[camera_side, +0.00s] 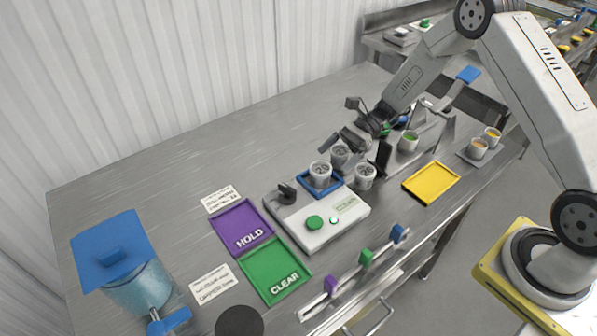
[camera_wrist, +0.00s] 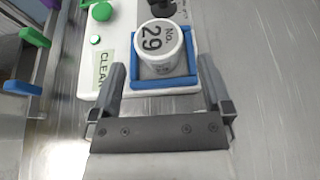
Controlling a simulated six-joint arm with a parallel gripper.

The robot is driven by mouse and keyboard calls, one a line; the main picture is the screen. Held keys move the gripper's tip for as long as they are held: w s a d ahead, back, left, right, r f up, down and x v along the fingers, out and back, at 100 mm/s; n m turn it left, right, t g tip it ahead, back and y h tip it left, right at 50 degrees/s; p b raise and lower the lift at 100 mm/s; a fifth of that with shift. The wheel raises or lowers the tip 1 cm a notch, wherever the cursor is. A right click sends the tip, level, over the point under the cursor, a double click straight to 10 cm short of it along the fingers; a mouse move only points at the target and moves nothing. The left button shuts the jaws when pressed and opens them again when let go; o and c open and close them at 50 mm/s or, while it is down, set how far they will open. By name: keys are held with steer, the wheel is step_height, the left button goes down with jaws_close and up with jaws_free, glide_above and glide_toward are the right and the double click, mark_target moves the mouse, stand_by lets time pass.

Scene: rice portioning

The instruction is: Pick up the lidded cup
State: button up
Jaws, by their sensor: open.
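A white lidded cup (camera_wrist: 160,42), its lid marked "No. 29", stands upright in a blue square tray (camera_wrist: 165,85) on a white device. In the side view, the lidded cup (camera_side: 320,174) sits in the same blue tray (camera_side: 312,192). My gripper (camera_side: 358,152) is open just behind and right of the cup. In the wrist view my gripper (camera_wrist: 163,90) has a finger on each side of the tray's near part, the cup ahead between them; I cannot tell whether they touch. Two more similar cups show near the fingers, at the back (camera_side: 340,155) and front (camera_side: 365,177).
The white device (camera_side: 345,215) has a green button (camera_side: 314,222). Purple HOLD (camera_side: 240,222) and green CLEAR (camera_side: 272,262) mats lie left of it, a yellow tray (camera_side: 431,183) right. A blue-lidded container (camera_side: 135,280) stands front left. The back left table is clear.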

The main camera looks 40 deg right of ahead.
mark_target(321, 168)
steer(key=shift+a+f, duration=0.1)
steer(key=shift+a, duration=0.15)
steer(key=shift+x, duration=2.55)
steer(key=shift+f, duration=0.1)
steer(key=c, duration=1.2)
